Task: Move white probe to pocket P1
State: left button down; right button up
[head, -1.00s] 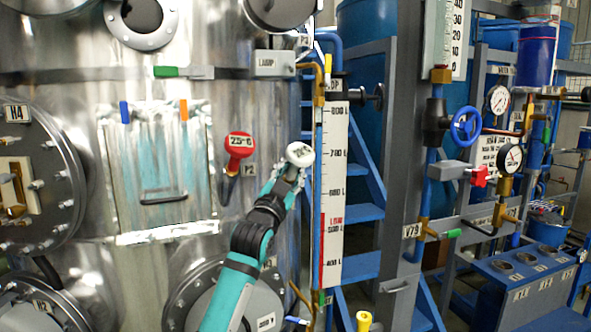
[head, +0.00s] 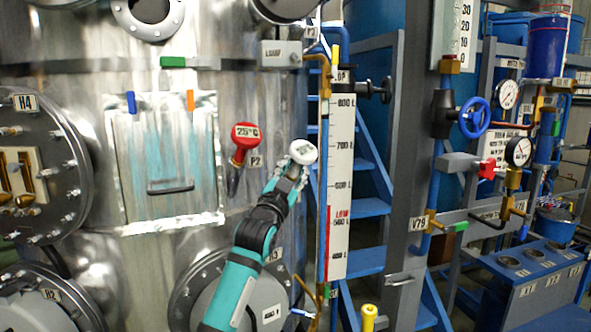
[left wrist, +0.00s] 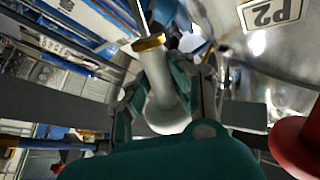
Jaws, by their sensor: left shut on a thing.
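The white probe (head: 303,152) has a round white head and is in front of the tank's right side. My left gripper (head: 292,172) is shut on it. In the left wrist view the white probe (left wrist: 166,105) lies between the fingers, with a brass collar (left wrist: 148,43) at its far end and a thin stem beyond. The red probe (head: 244,138), marked 25°C, sits left of it by the P2 label (head: 255,161); its red head (left wrist: 298,138) also shows at the right of the wrist view. I cannot make out pocket P1. My right gripper is not in view.
A level scale (head: 340,190) and its pipe stand close to the right of my gripper. A grey lamp box (head: 281,54) is above it. A flanged manhole (head: 235,295) is below. A sight panel with a handle (head: 165,165) is at left.

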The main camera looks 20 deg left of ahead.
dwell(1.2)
pick_arm(q)
jog(key=shift+w+a+f, duration=0.2)
jog(key=shift+f, duration=0.2)
jog(key=shift+w+a+f, duration=0.2)
jog(key=shift+f, duration=0.15)
dwell(0.3)
jog(key=shift+w+a+f+b, duration=0.25)
jog(key=shift+f+b, duration=0.1)
jog(key=shift+f, duration=0.15)
jog(key=shift+w+a+f+b, duration=0.2)
jog(key=shift+a+f+b, duration=0.15)
jog(key=shift+f, duration=0.1)
jog(key=shift+w+a+f+b, duration=0.2)
jog(key=shift+f+b, duration=0.15)
jog(key=shift+f, duration=0.15)
jog(key=shift+w+a+f+b, duration=0.25)
jog(key=shift+a+f+b, duration=0.05)
jog(key=shift+f, duration=0.25)
jog(key=shift+w+a+f+b, duration=0.3)
jog(key=shift+f+b, duration=0.05)
jog(key=shift+f, duration=0.2)
jog(key=shift+w+a+f+b, duration=0.25)
jog(key=shift+a+f+b, duration=0.05)
jog(key=shift+f, duration=0.25)
jog(key=c, duration=1.1)
grip_release()
